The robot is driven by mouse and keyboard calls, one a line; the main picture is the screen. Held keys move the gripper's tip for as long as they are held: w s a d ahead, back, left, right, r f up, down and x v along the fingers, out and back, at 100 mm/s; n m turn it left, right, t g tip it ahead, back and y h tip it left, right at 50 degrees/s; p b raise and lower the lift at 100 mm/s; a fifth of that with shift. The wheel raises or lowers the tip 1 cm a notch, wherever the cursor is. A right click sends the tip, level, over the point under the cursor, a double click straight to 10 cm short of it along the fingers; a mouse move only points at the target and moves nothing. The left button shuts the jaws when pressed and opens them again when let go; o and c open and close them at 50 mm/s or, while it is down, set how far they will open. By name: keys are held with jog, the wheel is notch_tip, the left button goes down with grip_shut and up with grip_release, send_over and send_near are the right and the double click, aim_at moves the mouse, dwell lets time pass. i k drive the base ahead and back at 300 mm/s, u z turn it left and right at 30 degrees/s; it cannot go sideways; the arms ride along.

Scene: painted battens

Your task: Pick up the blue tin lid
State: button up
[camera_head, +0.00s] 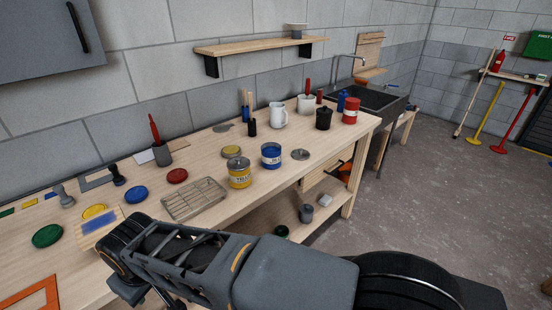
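The blue tin lid (136,194) lies flat on the wooden workbench (215,213), left of the wire rack and below the red lid. It is a plain round disc with nothing on top of it. My arm (190,258) reaches across the bottom of the view, its leftmost joint below the blue lid and apart from it in the picture. I cannot make out my gripper or its fingers; the arm hides part of the bench front.
Red (177,176), green (47,235) and yellow (94,211) lids lie around it. A wire rack (195,198), a yellow tin (239,174), a blue tin (271,156) and a brush pot (162,153) stand nearby. A blue-painted piece (100,222) lies close to my arm.

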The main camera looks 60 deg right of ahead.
aim_at(299, 154)
jog(key=z, duration=2.05)
